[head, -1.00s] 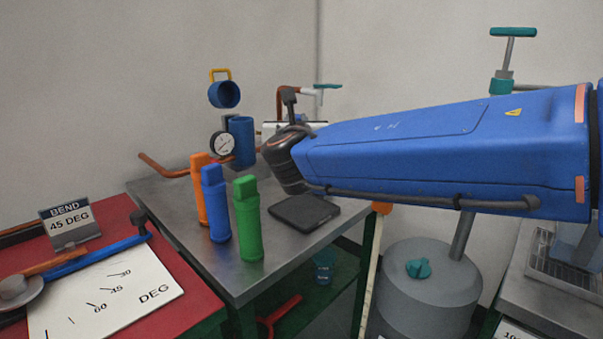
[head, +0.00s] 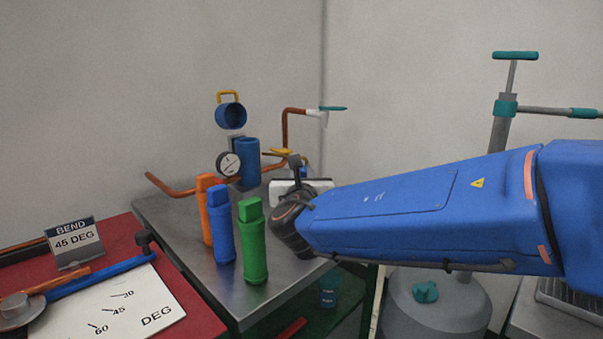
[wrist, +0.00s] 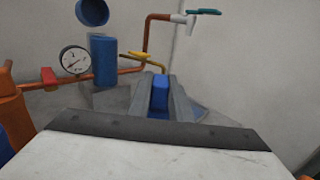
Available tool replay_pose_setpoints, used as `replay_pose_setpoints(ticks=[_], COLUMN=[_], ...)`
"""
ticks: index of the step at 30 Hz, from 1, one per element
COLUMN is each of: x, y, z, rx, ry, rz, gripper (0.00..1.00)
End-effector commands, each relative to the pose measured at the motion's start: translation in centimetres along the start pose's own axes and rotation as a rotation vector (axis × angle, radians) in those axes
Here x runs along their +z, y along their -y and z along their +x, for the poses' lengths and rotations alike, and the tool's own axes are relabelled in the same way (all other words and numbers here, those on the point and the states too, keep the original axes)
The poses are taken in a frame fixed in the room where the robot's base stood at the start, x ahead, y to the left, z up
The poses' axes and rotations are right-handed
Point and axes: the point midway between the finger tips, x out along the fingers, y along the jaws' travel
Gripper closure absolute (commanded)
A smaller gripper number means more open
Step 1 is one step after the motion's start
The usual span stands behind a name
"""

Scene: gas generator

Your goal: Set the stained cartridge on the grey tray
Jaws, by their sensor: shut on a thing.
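My gripper (wrist: 160,85) is shut on a blue piece (wrist: 159,94) between its two grey fingers. The piece looks like a cartridge; no stain can be made out on it. In the head view my wrist and the white gripper body (head: 285,187) are low over the right part of the steel bench (head: 180,252), and the fingertips are mostly hidden. The dark grey tray on this bench is hidden behind my wrist in the head view. I cannot tell it apart surely in the wrist view.
Orange (head: 207,205), blue (head: 222,230) and green (head: 252,245) cartridges stand upright at the bench's front. Behind are a pressure gauge (head: 228,164), an open blue housing (head: 247,158), its raised cap (head: 230,116) and copper piping (head: 170,188). A red bench (head: 190,312) is left.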

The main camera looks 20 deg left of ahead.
Motion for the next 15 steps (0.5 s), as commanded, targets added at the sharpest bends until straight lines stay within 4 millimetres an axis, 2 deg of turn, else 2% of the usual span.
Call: replay_pose_setpoints(ticks=[1,2,3,4,15], x=[-0.16,-0.16,-0.14,-0.13,0.18], y=[0.0,0.0,0.0,0.0,-0.02], z=[0.0,0.0,0.0,0.0,-0.1], rx=[0.0,0.0,0.0,0.0,0.0], ry=[0.0,-0.001,0.0,0.0,0.0], rz=[-0.001,0.0,0.0,0.0,0.0], gripper=[1.0,0.77,0.67,0.63,0.63])
